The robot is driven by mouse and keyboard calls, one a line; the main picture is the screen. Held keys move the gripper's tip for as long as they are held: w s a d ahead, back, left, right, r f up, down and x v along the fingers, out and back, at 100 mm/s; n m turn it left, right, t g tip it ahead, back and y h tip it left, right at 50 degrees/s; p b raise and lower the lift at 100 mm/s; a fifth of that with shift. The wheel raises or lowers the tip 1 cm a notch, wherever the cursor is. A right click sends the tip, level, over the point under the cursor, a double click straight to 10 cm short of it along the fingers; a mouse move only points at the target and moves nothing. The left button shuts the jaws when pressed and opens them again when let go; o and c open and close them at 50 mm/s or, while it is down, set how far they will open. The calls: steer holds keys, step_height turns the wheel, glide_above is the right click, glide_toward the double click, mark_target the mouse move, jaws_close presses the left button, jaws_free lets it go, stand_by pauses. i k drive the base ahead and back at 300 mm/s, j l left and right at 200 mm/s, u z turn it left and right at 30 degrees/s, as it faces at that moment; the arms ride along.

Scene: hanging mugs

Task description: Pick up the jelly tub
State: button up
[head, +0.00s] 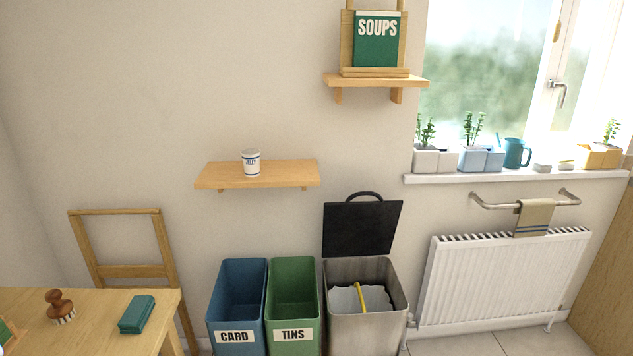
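The jelly tub (251,163) is a small white cup with blue bands and the word JELLY on its front. It stands upright on a light wooden wall shelf (300,174), near the middle of the shelf, with bare wood on both sides. My gripper is not in view in the head view, so I cannot see whether it is open or shut.
Below the shelf stand a blue CARD bin (235,307), a green TINS bin (293,310) and a grey bin with its black lid (362,230) raised. A table (90,320) and chair (122,272) are at left. A radiator (505,275) is at right.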

mark_target(251, 157)
steer(key=i+l+u, duration=0.1)
steer(key=u, duration=0.25)
steer(key=i+l+u, duration=0.15)
steer(key=u, duration=0.2)
steer(key=i+l+u, duration=0.4)
steer(key=i+l, duration=0.2)
steer(key=i+l+u, duration=0.1)
steer(key=i+l, duration=0.15)
steer(key=l, duration=0.3)
steer(key=i+l, duration=0.2)
steer(key=i, duration=0.25)
